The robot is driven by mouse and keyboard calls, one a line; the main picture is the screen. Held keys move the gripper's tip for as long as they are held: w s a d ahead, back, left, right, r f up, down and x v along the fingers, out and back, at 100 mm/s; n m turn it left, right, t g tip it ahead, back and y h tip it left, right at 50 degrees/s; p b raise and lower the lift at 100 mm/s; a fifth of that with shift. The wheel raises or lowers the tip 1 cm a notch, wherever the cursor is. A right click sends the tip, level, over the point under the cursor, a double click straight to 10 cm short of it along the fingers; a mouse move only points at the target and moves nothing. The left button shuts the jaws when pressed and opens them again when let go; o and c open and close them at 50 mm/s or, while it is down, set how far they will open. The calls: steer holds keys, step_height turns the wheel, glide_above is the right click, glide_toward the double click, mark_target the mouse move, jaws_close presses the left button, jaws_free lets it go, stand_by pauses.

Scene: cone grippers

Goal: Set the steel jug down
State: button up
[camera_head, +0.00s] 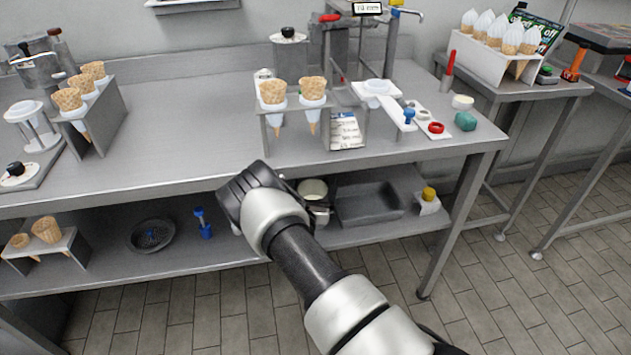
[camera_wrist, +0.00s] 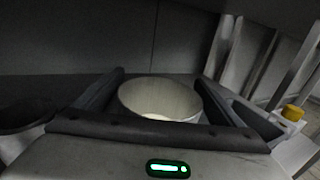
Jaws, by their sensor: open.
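The steel jug (camera_head: 315,191) stands upright on the lower shelf, partly hidden behind my arm in the head view. Its round open mouth and pale inside show in the wrist view (camera_wrist: 158,98). My gripper (camera_wrist: 161,84) is open, with one finger on each side of the jug. I cannot tell whether either finger touches it. In the head view my wrist is at the front of the lower shelf, below the worktop edge, and the fingers are mostly hidden.
A grey tray (camera_head: 368,205) lies just right of the jug, with a yellow-topped item (camera_head: 429,194) beyond it. Left are a blue tool (camera_head: 203,224), a round dark strainer (camera_head: 152,235) and a cone stand (camera_head: 45,245). The worktop (camera_head: 190,130) overhangs the shelf.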

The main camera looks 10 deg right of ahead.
steer(key=p+v, duration=0.2)
steer(key=v, duration=0.8)
steer(key=shift+s, duration=0.2)
